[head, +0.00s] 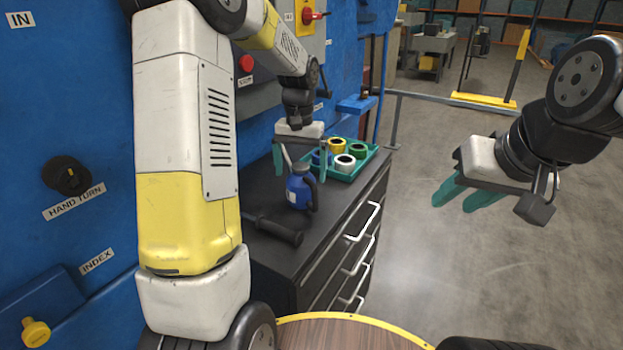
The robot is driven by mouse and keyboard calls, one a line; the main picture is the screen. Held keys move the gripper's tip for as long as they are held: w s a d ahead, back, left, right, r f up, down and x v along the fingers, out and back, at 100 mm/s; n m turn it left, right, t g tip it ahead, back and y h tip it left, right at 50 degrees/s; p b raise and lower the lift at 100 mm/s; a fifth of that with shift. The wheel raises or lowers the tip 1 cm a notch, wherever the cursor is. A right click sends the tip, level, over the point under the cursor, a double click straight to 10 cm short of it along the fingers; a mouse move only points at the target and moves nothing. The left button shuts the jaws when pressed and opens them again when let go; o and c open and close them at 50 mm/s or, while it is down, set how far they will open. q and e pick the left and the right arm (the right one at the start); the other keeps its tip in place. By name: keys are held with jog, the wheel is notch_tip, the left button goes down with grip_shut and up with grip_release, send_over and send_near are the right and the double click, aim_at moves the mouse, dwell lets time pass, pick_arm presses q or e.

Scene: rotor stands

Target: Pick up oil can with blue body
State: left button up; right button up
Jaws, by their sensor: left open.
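The oil can with a blue body (299,193) stands upright on the dark cabinet top (265,190). It has a dark handle on its right side, a pale label, and a thin spout reaching up to the left. My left gripper (300,174) is open with teal fingers pointing down, just above the can. Its fingers appear on either side of the can's upper part in the picture; I cannot tell if they touch it. My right gripper (454,204) is open and empty, out over the floor to the right.
A teal tray (350,178) with several coloured rolls stands behind the can. A dark cylindrical tool (273,229) lies in front of it. A blue machine panel (75,130) rises on the left. Drawer handles (362,222) stick out from the cabinet.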

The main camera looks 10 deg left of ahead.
aim_at(301, 182)
pick_arm(q)
notch_tip(301, 182, down, 4)
jog(key=shift+f, duration=0.2)
jog(key=c, duration=1.8)
jog(key=shift+r, duration=0.1)
jog(key=shift+r, duration=0.55)
notch_tip(301, 182, up, 2)
jog(key=shift+r, duration=0.15)
jog(key=s+d, duration=0.3)
jog(key=d, duration=0.1)
jog(key=s+d+r, duration=0.1)
jog(key=s+d, duration=0.2)
jog(key=s, duration=0.1)
jog(key=s+d, duration=0.4)
jog(key=shift+d+r, duration=0.25)
jog(key=shift+d, duration=0.05)
